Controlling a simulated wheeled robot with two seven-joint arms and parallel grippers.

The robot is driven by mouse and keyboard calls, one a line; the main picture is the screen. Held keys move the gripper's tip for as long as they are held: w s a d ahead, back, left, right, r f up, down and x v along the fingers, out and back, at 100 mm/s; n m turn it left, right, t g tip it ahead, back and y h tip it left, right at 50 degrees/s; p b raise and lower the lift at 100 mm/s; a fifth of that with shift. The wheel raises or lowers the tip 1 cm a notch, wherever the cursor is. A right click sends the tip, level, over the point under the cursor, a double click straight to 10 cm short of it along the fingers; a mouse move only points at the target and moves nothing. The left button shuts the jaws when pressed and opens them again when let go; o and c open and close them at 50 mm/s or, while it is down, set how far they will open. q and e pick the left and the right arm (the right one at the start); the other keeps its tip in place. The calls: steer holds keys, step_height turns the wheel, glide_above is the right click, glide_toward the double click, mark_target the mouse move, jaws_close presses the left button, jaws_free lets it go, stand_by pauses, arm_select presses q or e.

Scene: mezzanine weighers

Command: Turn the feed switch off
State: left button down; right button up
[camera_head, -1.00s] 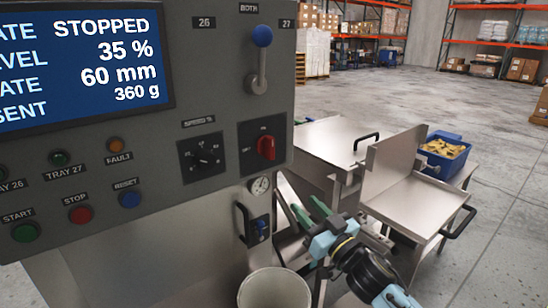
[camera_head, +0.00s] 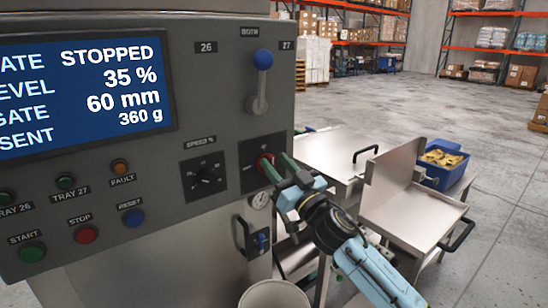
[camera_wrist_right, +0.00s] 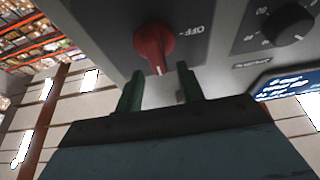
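The feed switch is a red rotary knob (camera_head: 264,159) on a black plate on the grey control panel, partly hidden by my fingers in the head view. In the right wrist view the red knob (camera_wrist_right: 155,45) shows clearly, its white mark pointing toward the bottom of the picture and the OFF label to its right. My right gripper (camera_head: 275,162) is open, its green fingers at the switch. In the wrist view the gripper (camera_wrist_right: 158,90) has a finger on either side, just short of the knob; contact cannot be told. My left gripper is not in view.
A speed dial (camera_head: 205,175) sits left of the switch, and a blue-knobbed lever (camera_head: 261,75) stands above. The screen (camera_head: 85,95) reads STOPPED. Metal trays (camera_head: 415,215) and a blue bin (camera_head: 445,165) stand to the right.

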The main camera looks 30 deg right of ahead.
steer(key=shift+x, duration=0.9)
jaws_close()
steer(key=shift+f, duration=0.1)
